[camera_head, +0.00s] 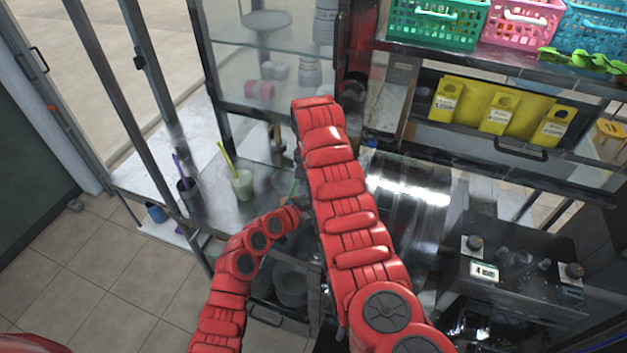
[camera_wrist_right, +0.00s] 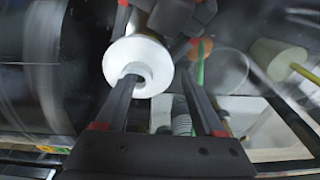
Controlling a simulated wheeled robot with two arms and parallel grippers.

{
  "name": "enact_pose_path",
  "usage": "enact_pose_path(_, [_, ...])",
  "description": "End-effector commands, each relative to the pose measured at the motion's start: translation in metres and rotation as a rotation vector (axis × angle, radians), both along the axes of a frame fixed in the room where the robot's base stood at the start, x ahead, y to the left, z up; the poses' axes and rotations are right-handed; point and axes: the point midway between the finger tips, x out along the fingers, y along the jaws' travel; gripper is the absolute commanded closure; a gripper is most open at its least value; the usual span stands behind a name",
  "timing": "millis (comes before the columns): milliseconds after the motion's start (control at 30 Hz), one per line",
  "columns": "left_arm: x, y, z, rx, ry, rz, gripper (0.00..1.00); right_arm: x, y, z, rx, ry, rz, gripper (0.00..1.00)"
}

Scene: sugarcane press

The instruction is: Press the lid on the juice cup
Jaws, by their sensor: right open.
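In the head view, a cup of pale juice with a yellow straw (camera_head: 242,184) stands upright on the counter. It also shows at the upper right of the right wrist view (camera_wrist_right: 277,60). A white round piece with a central hollow (camera_wrist_right: 120,58) lies in view between my right gripper's fingers; I cannot tell whether it is the lid. My right gripper (camera_wrist_right: 156,40) is open; in the head view my arm hides it. Dark blocky parts, apparently my left gripper (camera_wrist_right: 185,14), are close beside the white piece. Their jaws are unclear. A green straw (camera_wrist_right: 200,68) stands near them.
A dark cup with a purple straw (camera_head: 188,187) stands left of the juice cup. A glass cabinet (camera_head: 265,68) rises behind the counter. Yellow holders (camera_head: 498,114) and baskets (camera_head: 437,24) are at the upper right. A metal machine (camera_head: 405,195) sits right of my arms.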

Motion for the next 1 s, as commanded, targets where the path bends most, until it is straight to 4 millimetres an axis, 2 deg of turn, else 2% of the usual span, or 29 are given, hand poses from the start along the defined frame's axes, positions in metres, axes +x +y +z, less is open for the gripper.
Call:
enact_pose_path(167, [0.0,0.001,0.0,0.0,0.0,0.001,1.0,0.0,0.001,0.018,0.001,-0.008,-0.001,0.28])
enact_pose_path(500, [0.0,0.0,0.0,0.0,0.0,0.001,1.0,-0.01,0.004,0.089,0.002,-0.005,0.001,0.28])
enact_pose_path(600, [0.0,0.0,0.0,0.0,0.0,0.001,1.0,-0.011,0.004,0.104,0.0,-0.003,0.0,0.28])
enact_pose_path(800, [0.0,0.0,0.0,0.0,0.0,0.001,1.0,-0.013,0.003,0.118,0.001,-0.003,-0.001,0.28])
enact_pose_path(1000, [0.0,0.0,0.0,0.0,-0.001,0.001,1.0,-0.014,0.002,0.119,0.0,-0.001,0.0,0.28])
